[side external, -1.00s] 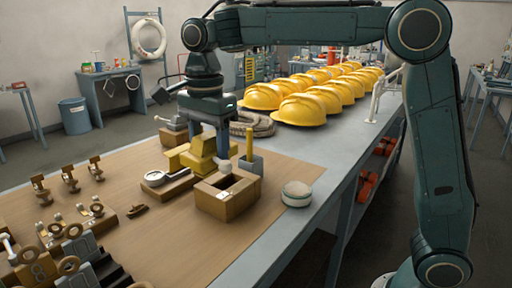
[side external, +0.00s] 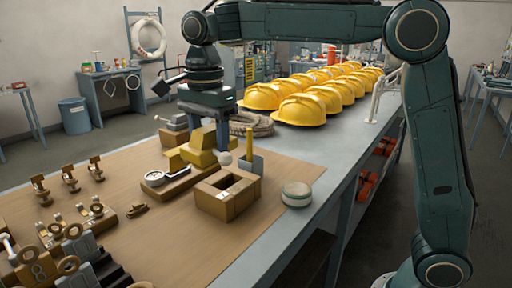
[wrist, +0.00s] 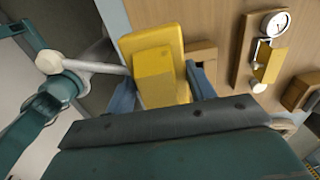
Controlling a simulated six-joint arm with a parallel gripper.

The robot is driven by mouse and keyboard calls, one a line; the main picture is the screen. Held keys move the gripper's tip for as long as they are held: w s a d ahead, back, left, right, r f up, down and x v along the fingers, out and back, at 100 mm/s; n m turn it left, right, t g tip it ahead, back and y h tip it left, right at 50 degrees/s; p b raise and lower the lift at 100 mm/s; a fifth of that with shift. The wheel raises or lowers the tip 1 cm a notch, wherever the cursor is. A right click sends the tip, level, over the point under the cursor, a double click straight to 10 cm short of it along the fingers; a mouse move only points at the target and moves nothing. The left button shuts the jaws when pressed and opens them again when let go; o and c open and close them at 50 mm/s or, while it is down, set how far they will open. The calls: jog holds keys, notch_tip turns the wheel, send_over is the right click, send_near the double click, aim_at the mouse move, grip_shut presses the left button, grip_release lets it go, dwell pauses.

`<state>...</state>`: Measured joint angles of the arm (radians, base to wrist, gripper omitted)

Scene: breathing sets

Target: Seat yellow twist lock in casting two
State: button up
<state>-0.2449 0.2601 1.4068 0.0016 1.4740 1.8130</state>
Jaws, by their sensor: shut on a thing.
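The yellow twist lock (side external: 198,152) is a stepped block with a rod ending in a pale ball knob (side external: 224,158). My gripper (side external: 208,136) is shut on it from above. In the wrist view the twist lock (wrist: 155,70) sits between my two blue-grey fingers (wrist: 160,88), with the pale knob (wrist: 48,62) out to the left. A brown box-like casting with a square opening (side external: 240,204) stands in front and to the right of the held lock. The opening is empty. I cannot read a number on this casting. The lock's underside is hidden.
A dial gauge (side external: 154,179) on a wooden block lies left of the casting. A grey block with a yellow upright (side external: 256,163) stands behind it. A round pale tin (side external: 296,194) is at the right. Several brown fittings fill the left. Yellow helmets (side external: 300,108) line the back.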

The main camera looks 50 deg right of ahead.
jog(key=w+d+f, duration=0.2)
jog(key=w+d, duration=0.2)
jog(key=d, duration=0.2)
jog(key=w+d+f, duration=0.3)
jog(key=d, duration=0.3)
jog(key=shift+w+d+f, duration=0.25)
jog(key=shift+w+d, duration=0.05)
jog(key=shift+w, duration=0.05)
jog(key=shift+f, duration=0.1)
jog(key=shift+f, duration=2.8)
jog(key=shift+f, duration=2.05)
jog(key=o, duration=1.5)
jog(key=shift+f, duration=0.1)
notch_tip(320, 180, up, 14)
